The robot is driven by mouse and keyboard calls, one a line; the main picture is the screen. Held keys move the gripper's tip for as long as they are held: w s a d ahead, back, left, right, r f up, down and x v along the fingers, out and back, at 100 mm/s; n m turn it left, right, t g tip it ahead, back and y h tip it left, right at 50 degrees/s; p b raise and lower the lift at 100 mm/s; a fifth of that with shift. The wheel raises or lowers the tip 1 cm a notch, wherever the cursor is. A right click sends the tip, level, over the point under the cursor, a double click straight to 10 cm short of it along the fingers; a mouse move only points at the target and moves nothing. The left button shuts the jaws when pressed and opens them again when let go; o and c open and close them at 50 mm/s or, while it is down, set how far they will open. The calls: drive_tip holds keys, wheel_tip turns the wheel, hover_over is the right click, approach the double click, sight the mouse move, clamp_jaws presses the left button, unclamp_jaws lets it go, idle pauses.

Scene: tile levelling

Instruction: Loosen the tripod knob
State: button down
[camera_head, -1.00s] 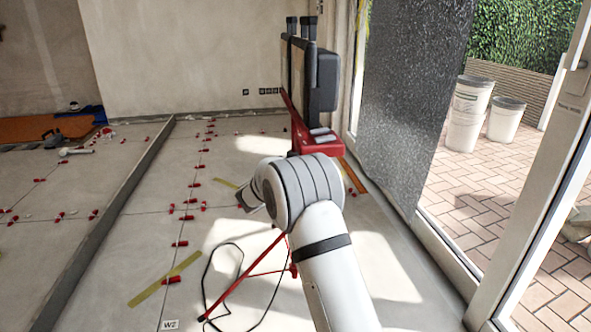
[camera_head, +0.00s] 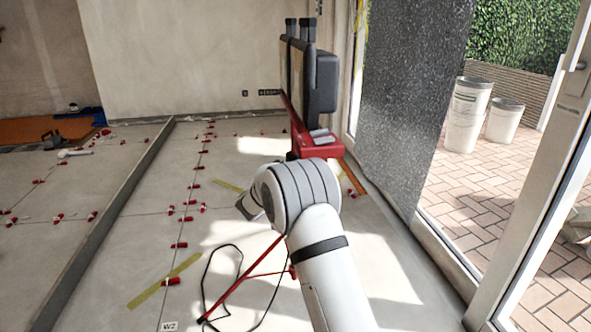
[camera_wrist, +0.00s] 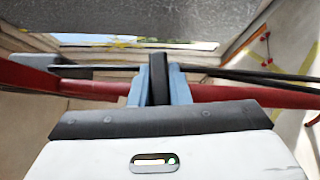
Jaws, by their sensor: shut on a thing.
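In the wrist view my gripper (camera_wrist: 159,90) has its two blue-grey fingers closed on a narrow black upright piece (camera_wrist: 159,72), which looks like the tripod knob. The fingers cover part of it, so its full shape and turn are hidden. The red tripod tube (camera_wrist: 235,96) runs across the picture behind the fingers. In the head view the tripod's red leg (camera_head: 243,280) rests on the floor, and its red upper part (camera_head: 315,146) carries black work lamps (camera_head: 322,82). My arm hides the tripod's middle, the knob and my gripper there.
A black cable (camera_head: 207,270) loops on the floor around the leg. Red levelling clips (camera_head: 179,245) stand along the tile joints. A dark speckled panel (camera_head: 400,110) and the glass door frame (camera_head: 525,210) are close on the right. Tiles to the left are mostly open.

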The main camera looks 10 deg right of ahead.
drive_tip(key=c, duration=1.4)
unclamp_jaws()
drive_tip(key=shift+o, duration=0.2)
drive_tip(key=p+v, duration=0.2)
drive_tip(key=v, duration=0.5)
drive_tip(key=shift+s+a+p, duration=0.3)
drive_tip(key=shift+f, duration=0.1)
